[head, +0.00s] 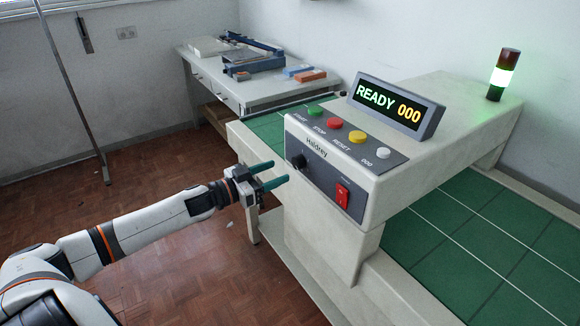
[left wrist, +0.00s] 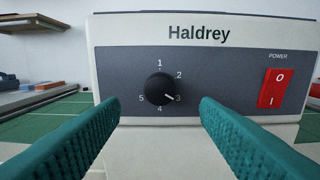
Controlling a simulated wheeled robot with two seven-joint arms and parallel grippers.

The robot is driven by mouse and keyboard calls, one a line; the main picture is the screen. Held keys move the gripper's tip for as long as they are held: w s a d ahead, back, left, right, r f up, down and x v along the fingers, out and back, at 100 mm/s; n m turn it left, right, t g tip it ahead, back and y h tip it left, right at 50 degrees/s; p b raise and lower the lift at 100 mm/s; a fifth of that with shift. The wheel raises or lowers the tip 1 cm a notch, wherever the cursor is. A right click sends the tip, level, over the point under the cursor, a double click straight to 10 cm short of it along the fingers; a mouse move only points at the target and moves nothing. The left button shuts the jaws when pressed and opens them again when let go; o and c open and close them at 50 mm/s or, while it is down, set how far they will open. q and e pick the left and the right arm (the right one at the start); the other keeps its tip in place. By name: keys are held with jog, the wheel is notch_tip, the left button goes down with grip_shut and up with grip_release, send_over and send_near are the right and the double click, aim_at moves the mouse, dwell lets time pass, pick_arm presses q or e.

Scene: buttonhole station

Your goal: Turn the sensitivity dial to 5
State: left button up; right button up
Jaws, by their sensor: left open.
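The sensitivity dial (left wrist: 159,89) is a black round knob on the dark front panel (left wrist: 215,75) of the Haldrey machine, with numbers 1 to 5 around it. Its white pointer mark points to the lower right, at 3. The 5 is at its left. The dial also shows in the head view (head: 299,161), small and dark. My left gripper (head: 271,174) is open and empty, its teal fingers facing the panel. In the left wrist view its fingers (left wrist: 160,125) spread to either side below the dial, apart from it. My right gripper is not in view.
A red power switch (head: 342,195) is right of the dial. Green, red, yellow and white buttons (head: 335,124) line the sloped top, below a display (head: 396,106) reading READY 000. A lit signal lamp (head: 502,75) stands behind. A side table (head: 215,72) holds tools.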

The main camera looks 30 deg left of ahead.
aim_at(295, 164)
pick_arm(q)
jog(key=shift+p+x, duration=0.3)
jog(key=shift+x, duration=2.55)
jog(key=shift+c, duration=0.6)
jog(key=c, duration=0.9)
